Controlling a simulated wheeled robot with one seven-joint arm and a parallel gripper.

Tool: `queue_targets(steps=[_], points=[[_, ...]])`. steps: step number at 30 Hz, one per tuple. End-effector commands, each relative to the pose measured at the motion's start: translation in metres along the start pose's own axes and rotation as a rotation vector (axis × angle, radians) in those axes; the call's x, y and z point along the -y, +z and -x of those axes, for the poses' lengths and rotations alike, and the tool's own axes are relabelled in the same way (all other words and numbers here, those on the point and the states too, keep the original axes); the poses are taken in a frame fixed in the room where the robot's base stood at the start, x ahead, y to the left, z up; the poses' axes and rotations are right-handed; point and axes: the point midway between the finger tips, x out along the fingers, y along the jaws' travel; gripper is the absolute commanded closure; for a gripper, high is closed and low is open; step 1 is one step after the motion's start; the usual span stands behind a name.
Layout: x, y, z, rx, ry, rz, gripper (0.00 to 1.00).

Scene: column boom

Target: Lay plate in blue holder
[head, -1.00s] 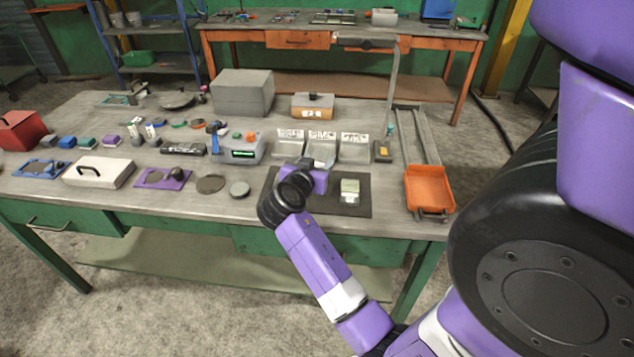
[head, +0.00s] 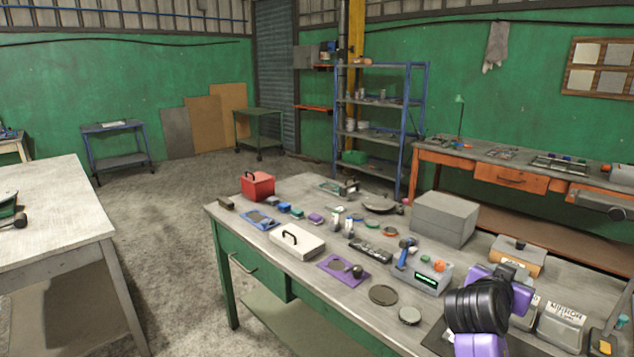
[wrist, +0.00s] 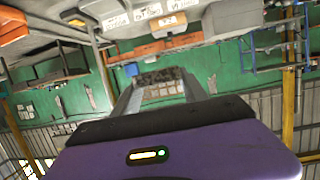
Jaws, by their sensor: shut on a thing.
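The blue holder (head: 262,219) lies flat on the left part of the green bench's top, with a dark shape on it. My gripper (wrist: 160,80) is shut on a flat speckled piece (wrist: 158,75), seen between its fingertips in the wrist view; it seems to be the plate, but its outline is unclear. In the head view my gripper's fingertips and the held piece are hidden behind my purple wrist, above the bench's right part and well away from the blue holder.
A purple holder (head: 345,270), a white lidded box (head: 297,242), a red box (head: 257,186) and two discs (head: 383,295) (head: 409,315) lie on the bench. A grey block (head: 444,219) and a device with a green display (head: 427,278) stand near my arm. Open floor lies left.

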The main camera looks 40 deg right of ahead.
Motion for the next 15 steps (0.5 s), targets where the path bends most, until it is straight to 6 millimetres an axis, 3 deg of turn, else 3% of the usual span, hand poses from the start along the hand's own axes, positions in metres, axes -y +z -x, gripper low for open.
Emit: queue_targets(steps=[8, 15], points=[[0.088, 0.039, 0.027, 0.0, -0.307, 0.098, 1.0], [0.16, 0.109, 0.088, 0.002, -0.601, 0.188, 1.0]])
